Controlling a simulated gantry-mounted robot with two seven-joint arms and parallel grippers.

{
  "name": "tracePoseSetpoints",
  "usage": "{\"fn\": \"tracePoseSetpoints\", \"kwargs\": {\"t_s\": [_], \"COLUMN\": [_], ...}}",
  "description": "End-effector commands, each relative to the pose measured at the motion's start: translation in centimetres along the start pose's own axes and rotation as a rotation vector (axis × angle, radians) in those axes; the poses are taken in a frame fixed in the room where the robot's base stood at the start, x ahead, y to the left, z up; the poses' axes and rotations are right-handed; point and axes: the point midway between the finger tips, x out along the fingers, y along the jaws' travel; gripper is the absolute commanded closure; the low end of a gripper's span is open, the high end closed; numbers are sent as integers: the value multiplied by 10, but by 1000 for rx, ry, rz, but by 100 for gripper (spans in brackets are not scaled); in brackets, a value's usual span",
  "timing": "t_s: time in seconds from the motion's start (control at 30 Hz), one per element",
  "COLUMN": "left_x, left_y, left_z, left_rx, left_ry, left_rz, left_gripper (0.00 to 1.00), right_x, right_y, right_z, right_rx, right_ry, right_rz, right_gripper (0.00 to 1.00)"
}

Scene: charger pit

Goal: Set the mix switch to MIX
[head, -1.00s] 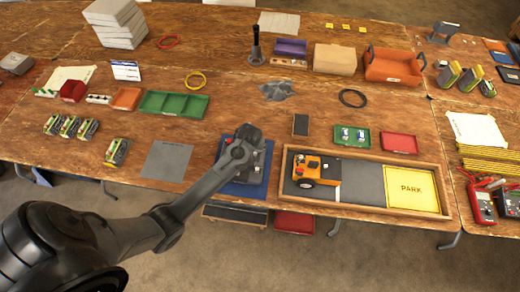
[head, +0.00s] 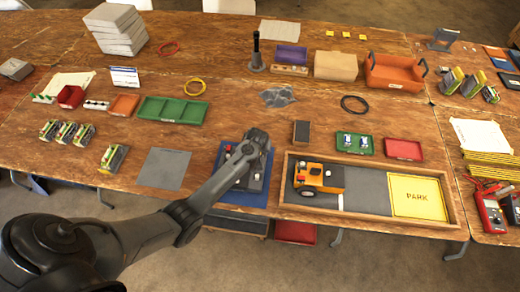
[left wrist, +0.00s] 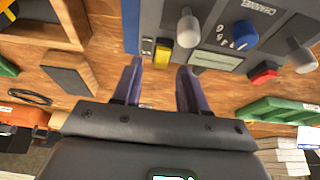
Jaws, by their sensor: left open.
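A dark grey control box (head: 252,184) lies on a blue mat (head: 228,199) at the table's front edge, partly hidden by my left arm. In the left wrist view its panel (left wrist: 215,35) shows upside down, with grey sticks, a blue CHANNEL knob (left wrist: 243,35), a small display, a red control (left wrist: 264,72) and a yellow control (left wrist: 163,53). I cannot read which one is the mix switch. My left gripper (left wrist: 158,70) is open and empty. Its fingertips appear on either side of the yellow control; contact cannot be told. My right gripper is not in view.
A wooden-framed pit (head: 455,210) with an orange vehicle (head: 320,178) and a yellow PARK pad (head: 417,197) is right of the box. A grey mat (head: 166,169) lies to its left. A dark block (head: 301,132) stands behind the pit. Green trays stand farther back.

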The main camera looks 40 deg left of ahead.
Motion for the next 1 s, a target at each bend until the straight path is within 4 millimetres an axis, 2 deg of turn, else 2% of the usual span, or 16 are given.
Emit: {"fn": "tracePoseSetpoints", "kwargs": {"t_s": [0.37, 0.43, 0.67, 0.87, 1.0], "left_x": [6, 6, 5, 5, 5], "left_y": [0, 0, 0, 0, 0], "left_z": [0, 0, 0, -1, -6], "left_rx": [0, 0, 0, -1, -5], "left_ry": [0, 0, 0, -9, -83], "left_rz": [0, 0, 0, 0, -1], "left_gripper": [57, 64, 99, 100, 100], "right_x": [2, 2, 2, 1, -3], "right_y": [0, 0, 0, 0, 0], "right_z": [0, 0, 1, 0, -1], "right_rx": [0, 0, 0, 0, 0], "right_ry": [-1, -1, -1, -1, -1], "right_rz": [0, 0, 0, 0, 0], "right_gripper": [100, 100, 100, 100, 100]}}
